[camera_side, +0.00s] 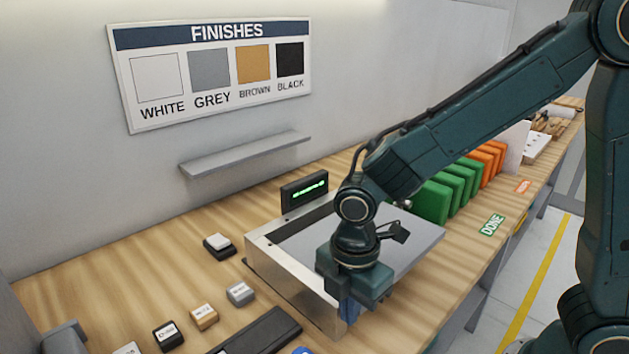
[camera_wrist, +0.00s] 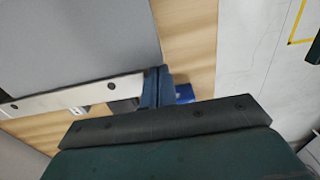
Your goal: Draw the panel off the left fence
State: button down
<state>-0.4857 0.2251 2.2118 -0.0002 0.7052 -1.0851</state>
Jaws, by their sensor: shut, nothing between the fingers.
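The grey panel (camera_side: 418,238) lies flat behind my gripper, with the arm hiding its middle. In the wrist view the panel (camera_wrist: 80,40) fills the upper left, its edge along the fence. The left fence (camera_side: 290,283) is a pale metal rail on the panel's left side; it also shows in the wrist view (camera_wrist: 50,101) with dark screws. My gripper (camera_side: 349,311) points down at the fence's near end. Its blue fingers (camera_wrist: 157,88) are shut and empty, close to the panel's corner; I cannot tell whether they touch it.
A small display (camera_side: 304,192) with green text stands behind the panel. Green boards (camera_side: 432,200) and orange boards (camera_side: 487,160) stand in a row to the right. Several labelled blocks (camera_side: 204,317) and a dark strip (camera_side: 262,333) lie in front of the fence.

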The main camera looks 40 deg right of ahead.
jog(key=shift+d, duration=0.1)
dwell(0.3)
jog(key=shift+d, duration=1.45)
jog(key=shift+a, duration=0.1)
jog(key=shift+a, duration=2.05)
notch_tip(320, 180, up, 10)
jog(key=shift+d, duration=0.15)
